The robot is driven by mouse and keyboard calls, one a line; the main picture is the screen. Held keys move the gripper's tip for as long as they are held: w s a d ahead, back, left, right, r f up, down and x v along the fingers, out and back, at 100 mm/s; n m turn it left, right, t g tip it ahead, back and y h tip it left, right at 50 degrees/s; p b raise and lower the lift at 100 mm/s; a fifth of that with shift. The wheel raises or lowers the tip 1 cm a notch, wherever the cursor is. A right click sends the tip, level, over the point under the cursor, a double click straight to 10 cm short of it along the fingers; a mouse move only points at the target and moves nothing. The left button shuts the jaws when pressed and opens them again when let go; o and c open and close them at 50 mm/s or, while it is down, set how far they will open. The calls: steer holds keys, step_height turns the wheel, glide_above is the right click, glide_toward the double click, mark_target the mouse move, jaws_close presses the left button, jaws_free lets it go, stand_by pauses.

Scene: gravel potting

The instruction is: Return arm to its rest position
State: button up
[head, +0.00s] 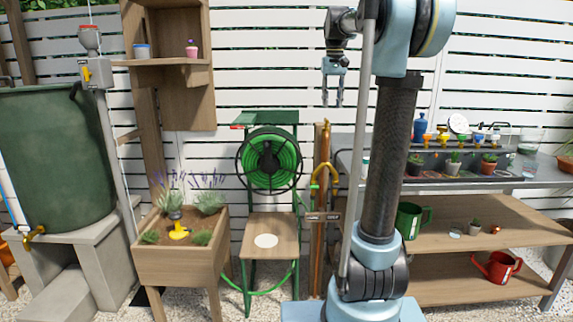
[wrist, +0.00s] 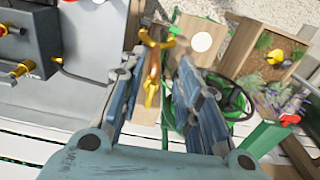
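My gripper (head: 333,102) hangs with its fingers pointing down, high in front of the white slatted fence in the head view. The gripper looks empty and touches nothing that I can see. Part of the workbench is hidden behind my arm.
A green hose reel (head: 268,162) stands below and left of my gripper, near a wooden post with a yellow tap (head: 325,172). A wooden planter (head: 180,262) is further left. At right, a metal bench (head: 452,184) bears several small pots. Air around the gripper is clear.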

steer(key=s+d+f+t, duration=0.1)
steer(key=s+f, duration=3.4)
steer(key=f, duration=0.1)
steer(key=shift+f+t, duration=0.25)
steer(key=shift+t, duration=0.15)
steer(key=shift+w, duration=0.1)
steer(key=shift+w+f, duration=0.2)
steer(key=shift+w, duration=0.25)
